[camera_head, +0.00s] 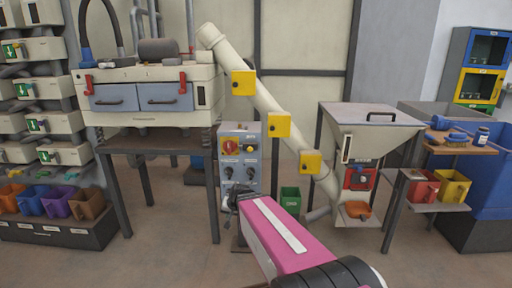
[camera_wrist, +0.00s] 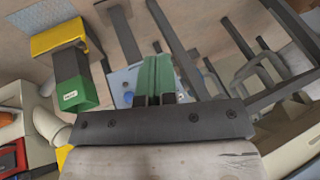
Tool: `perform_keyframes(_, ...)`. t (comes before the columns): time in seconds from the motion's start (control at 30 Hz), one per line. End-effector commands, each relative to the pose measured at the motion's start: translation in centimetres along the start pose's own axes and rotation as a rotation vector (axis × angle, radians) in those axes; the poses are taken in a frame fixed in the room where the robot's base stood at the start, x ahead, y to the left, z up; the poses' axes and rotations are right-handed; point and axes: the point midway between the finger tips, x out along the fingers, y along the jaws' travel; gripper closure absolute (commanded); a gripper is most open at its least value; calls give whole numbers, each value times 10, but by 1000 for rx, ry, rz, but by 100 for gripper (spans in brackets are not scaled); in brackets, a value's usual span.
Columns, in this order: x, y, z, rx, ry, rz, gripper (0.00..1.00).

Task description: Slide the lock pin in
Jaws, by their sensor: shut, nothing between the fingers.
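My gripper (camera_head: 236,198) is at the end of my pink arm in the head view, in front of the grey control box (camera_head: 240,158). In the wrist view two green fingers of my gripper (camera_wrist: 157,62) lie side by side, shut with nothing between them. The control box (camera_wrist: 122,82) appears partly behind them. The cream hopper (camera_head: 370,130) stands to the right, with a red unit (camera_head: 359,178) low on its front. I cannot make out a lock pin in either view.
A slanted cream tube (camera_head: 265,100) with yellow boxes runs down towards the hopper.

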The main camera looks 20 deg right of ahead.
Motion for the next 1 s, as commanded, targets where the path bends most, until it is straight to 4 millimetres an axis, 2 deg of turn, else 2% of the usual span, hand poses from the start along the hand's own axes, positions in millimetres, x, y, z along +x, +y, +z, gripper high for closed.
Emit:
perform_keyframes(0.03, -2, 13, 10, -11, -60, 38, 100)
perform_keyframes(0.13, -9, 37, 19, 14, -180, 108, 100)
perform_keyframes(0.2, -16, 52, 13, 88, -252, 142, 100)
perform_keyframes(0.27, -23, 62, -2, 195, -299, 156, 100)
perform_keyframes(0.47, -51, 78, -69, 588, -371, 122, 100)
perform_keyframes(0.67, -90, 90, -147, 950, -417, 43, 100)
perform_keyframes(0.87, -142, 104, -226, 1276, -483, -49, 100)
perform_keyframes(1.0, -186, 116, -276, 1474, -546, -109, 100)
